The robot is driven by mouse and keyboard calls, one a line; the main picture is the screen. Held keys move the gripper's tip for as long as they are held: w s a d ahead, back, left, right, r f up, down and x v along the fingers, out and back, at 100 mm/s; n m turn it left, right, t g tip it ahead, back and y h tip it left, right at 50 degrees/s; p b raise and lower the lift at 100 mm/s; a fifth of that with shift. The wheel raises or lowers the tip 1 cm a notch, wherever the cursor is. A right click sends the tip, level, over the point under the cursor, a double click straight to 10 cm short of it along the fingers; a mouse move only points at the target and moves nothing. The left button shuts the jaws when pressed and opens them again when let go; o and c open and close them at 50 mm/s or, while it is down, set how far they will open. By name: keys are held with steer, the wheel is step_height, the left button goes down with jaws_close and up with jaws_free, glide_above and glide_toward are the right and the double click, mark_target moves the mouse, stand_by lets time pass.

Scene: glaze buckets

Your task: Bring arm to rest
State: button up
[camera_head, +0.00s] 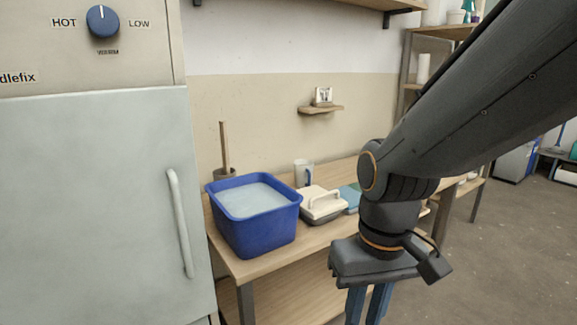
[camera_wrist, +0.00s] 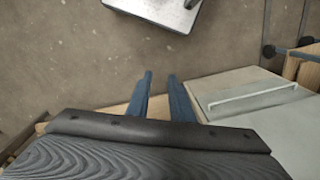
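My arm (camera_head: 470,95) reaches in from the upper right of the head view and bends down at its wrist. My gripper (camera_head: 366,310) points downward in front of the wooden table; its fingertips are cut off by the lower edge there. In the wrist view my gripper (camera_wrist: 160,76) shows two blue fingers with a gap between them. It is open, and nothing is held. The floor (camera_wrist: 235,35) shows beyond the fingertips.
A blue tub (camera_head: 255,235) of pale liquid stands on the wooden table (camera_head: 240,268), left of my gripper. A lidded box (camera_head: 320,205) and a mug (camera_head: 303,172) stand behind. A large grey cabinet (camera_head: 95,200) fills the left. Open floor (camera_head: 500,260) lies right.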

steer(key=d+r+m+p, duration=0.2)
steer(key=d+r+p, duration=0.5)
steer(key=p, duration=0.6)
steer(key=shift+d+h, duration=0.2)
steer(key=shift+h, duration=0.1)
